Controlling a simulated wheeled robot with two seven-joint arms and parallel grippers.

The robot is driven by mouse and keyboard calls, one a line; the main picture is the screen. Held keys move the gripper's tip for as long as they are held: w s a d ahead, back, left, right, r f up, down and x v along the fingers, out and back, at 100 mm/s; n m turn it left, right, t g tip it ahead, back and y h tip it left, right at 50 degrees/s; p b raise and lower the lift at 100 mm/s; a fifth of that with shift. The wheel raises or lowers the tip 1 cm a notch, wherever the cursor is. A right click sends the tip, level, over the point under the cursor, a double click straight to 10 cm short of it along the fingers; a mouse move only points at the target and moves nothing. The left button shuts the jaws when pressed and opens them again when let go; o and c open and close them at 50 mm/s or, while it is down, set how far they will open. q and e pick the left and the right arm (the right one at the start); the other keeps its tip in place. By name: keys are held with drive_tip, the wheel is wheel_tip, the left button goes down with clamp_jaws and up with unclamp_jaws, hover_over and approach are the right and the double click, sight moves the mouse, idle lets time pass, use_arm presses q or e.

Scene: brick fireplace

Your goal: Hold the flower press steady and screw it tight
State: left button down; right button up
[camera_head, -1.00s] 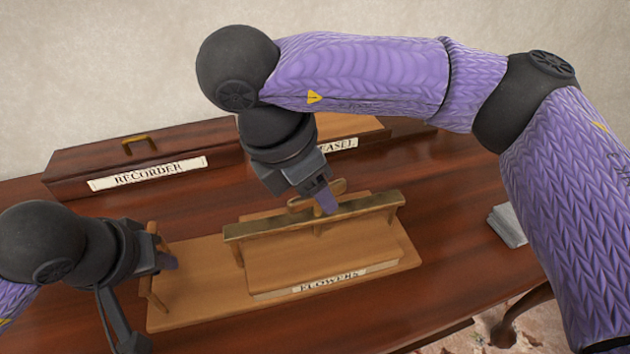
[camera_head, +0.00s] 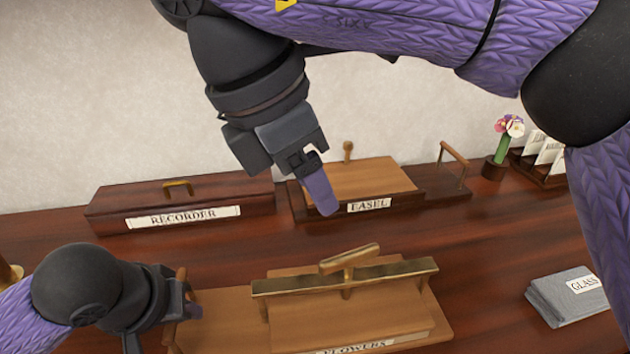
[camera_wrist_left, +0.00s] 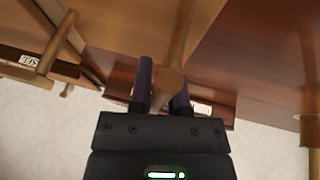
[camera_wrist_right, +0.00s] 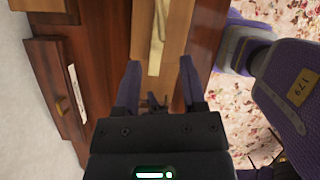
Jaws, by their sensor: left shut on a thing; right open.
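The wooden flower press, labelled FLOWERS, lies on the table at the bottom of the head view, its board (camera_head: 350,322) under a brass crossbar (camera_head: 400,274). A wooden T-handle (camera_head: 350,257) stands above the middle of the crossbar. My left gripper (camera_head: 190,308) is shut on the upright wooden grip (camera_head: 181,287) at the press's left end; the left wrist view shows this grip (camera_wrist_left: 170,82) between the fingers. My right gripper (camera_head: 320,192) is open and empty, raised above and behind the T-handle, apart from it. The right wrist view shows the crossbar (camera_wrist_right: 157,40) beyond its fingers.
A RECORDER box (camera_head: 184,212) and an EASEL box (camera_head: 368,182) stand along the back by the wall. A flower vase (camera_head: 496,167) and a rack of cards (camera_head: 545,160) stand back right. A grey GLASS cloth (camera_head: 560,299) lies right of the press. Table between is clear.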

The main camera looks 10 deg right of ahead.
drive_tip(key=n, duration=0.5)
drive_tip(key=n+y, duration=0.4)
drive_tip(key=n, duration=2.7)
approach(350, 253)
drive_tip(key=shift+g, duration=0.4)
drive_tip(key=f, duration=0.9)
drive_tip(key=shift+w+d+f, duration=0.15)
drive_tip(key=shift+w, duration=0.2)
clamp_jaws()
